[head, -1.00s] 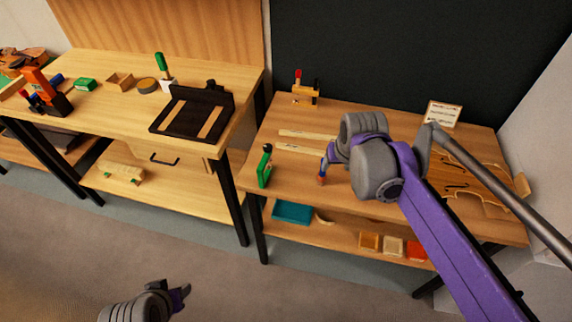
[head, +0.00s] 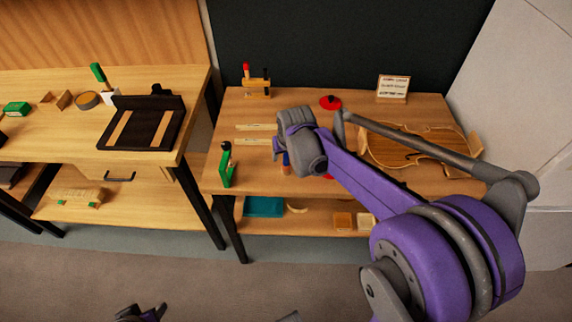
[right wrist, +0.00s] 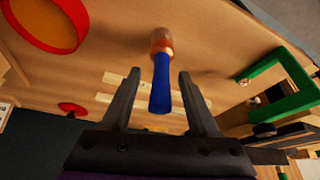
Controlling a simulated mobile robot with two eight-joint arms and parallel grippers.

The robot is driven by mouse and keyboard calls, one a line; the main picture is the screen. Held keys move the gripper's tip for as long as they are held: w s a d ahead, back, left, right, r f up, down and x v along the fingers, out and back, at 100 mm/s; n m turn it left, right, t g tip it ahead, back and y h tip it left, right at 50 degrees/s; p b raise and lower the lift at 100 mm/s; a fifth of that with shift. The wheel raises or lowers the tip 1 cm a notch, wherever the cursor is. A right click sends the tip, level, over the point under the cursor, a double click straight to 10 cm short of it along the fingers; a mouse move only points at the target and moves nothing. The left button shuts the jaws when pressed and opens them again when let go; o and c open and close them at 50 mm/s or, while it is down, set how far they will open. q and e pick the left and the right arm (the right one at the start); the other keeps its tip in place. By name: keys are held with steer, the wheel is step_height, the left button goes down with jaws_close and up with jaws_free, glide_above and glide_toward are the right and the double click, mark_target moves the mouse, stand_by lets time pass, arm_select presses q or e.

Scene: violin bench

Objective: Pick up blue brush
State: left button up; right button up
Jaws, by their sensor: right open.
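The blue brush (right wrist: 161,84) has a blue handle and an orange and tan end. In the right wrist view it lies between the two open dark fingers of my right gripper (right wrist: 160,74), with no clear contact. In the head view a bit of the brush (head: 285,160) shows on the right bench, just below my right gripper (head: 279,147), whose hand and wrist cover much around it. My left gripper (head: 142,313) is cut off at the bottom edge, far from the bench.
The right bench (head: 222,113) holds pale strips (head: 256,127), a green clamp (head: 226,166), a red round item (head: 330,102), a small tool rack (head: 257,87), a sign card (head: 393,88) and a violin body (head: 412,145). A black tray (head: 145,122) is on the left bench.

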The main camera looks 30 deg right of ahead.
steer(key=shift+w+f, duration=0.1)
steer(key=shift+f, duration=0.25)
jaws_close()
steer(key=shift+r, duration=0.1)
step_height(320, 180, up, 10)
steer(key=p, duration=0.1)
stand_by(0.5)
